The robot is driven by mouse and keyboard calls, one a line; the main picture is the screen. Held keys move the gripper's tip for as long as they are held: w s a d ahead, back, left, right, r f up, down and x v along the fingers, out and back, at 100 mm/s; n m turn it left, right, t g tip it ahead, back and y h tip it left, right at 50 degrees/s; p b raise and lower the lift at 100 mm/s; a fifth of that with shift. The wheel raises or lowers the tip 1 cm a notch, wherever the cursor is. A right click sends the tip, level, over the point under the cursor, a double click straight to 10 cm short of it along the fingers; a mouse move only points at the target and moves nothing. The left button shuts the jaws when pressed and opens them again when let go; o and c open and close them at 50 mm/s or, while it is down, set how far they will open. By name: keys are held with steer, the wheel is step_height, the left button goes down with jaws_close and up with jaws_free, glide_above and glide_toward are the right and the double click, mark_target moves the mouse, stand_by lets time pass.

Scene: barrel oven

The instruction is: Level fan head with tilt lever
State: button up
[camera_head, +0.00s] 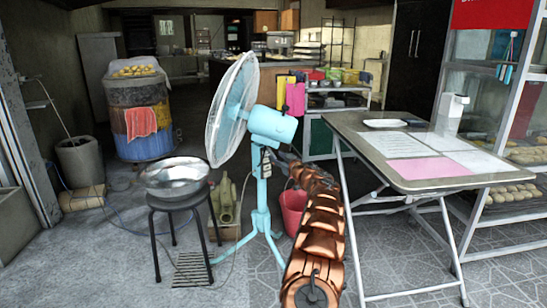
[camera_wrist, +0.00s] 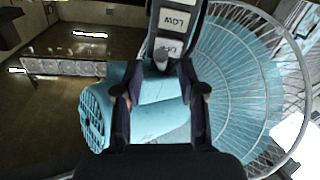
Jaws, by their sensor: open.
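The light-blue pedestal fan (camera_head: 272,125) stands in the middle of the head view. Its cage (camera_head: 230,108) faces left and its head is tilted upward, with the motor housing lower at the back. A dark control box (camera_head: 265,163) sits on the post. My gripper (camera_head: 276,157) is just right of the post, below the motor housing. In the wrist view my gripper (camera_wrist: 161,92) is open, its dark fingers spread in front of the blue housing (camera_wrist: 160,115). A grey knob or lever (camera_wrist: 161,57) shows above them, by a LOW label (camera_wrist: 175,20). I cannot tell whether the fingers touch anything.
A stool (camera_head: 178,203) with a metal bowl (camera_head: 174,178) stands left of the fan. A red bucket (camera_head: 293,208) is behind my arm. A folding table (camera_head: 440,182) stands at the right. The barrel oven (camera_head: 148,152) is at the back left. Floor at front left is clear.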

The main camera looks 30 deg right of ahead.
mark_target(273, 154)
steer(key=shift+w+a, duration=0.1)
steer(key=shift+w, duration=0.5)
steer(key=shift+w+f, duration=0.1)
steer(key=shift+w, duration=0.9)
steer(key=shift+c, duration=0.2)
jaws_close()
